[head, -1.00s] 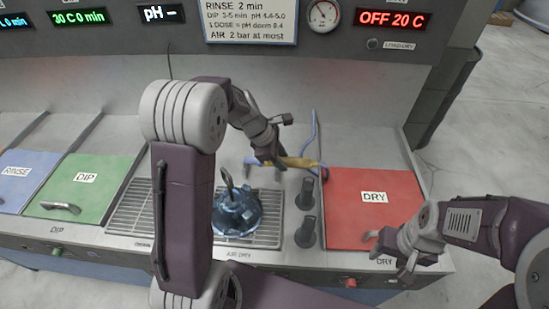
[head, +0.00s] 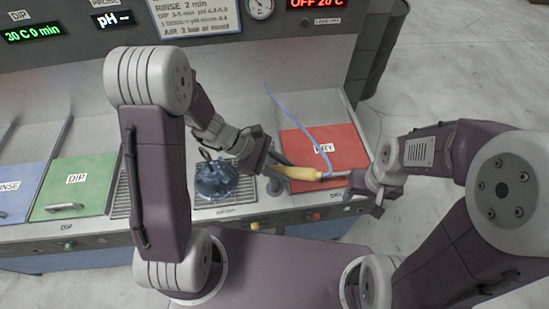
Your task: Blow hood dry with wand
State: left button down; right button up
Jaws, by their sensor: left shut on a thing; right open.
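My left gripper (head: 268,157) is right of the hood, shut on the yellow wand (head: 302,172). The wand points rightward above the counter, and its thin end reaches close to my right gripper (head: 368,190). A blue hose (head: 295,112) runs from the wand up to the back. My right gripper is open at the front right of the red DRY lid; whether it touches the wand is unclear.
The red DRY lid (head: 310,145) is closed, partly behind the wand. The green DIP lid (head: 75,185) and blue RINSE lid (head: 15,190) are at left. A display panel runs along the back.

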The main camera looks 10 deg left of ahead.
pick_arm(q)
jog(key=shift+w+f, duration=0.2)
jog(key=shift+a+f+b, duration=0.1)
jog(key=shift+f+b, duration=0.2)
jog(key=shift+b, duration=0.15)
notch_tip(320, 180, down, 7)
jog(key=b, duration=0.6)
jog(key=shift+f, duration=0.1)
jog(key=shift+s, duration=0.15)
jog(key=shift+s+a+b, duration=0.2)
jog(key=shift+s+b, duration=0.05)
jog(key=shift+s, duration=0.45)
jog(key=shift+s+a+b, duration=0.15)
jog(key=shift+s+b, duration=0.05)
jog(key=shift+s, duration=0.45)
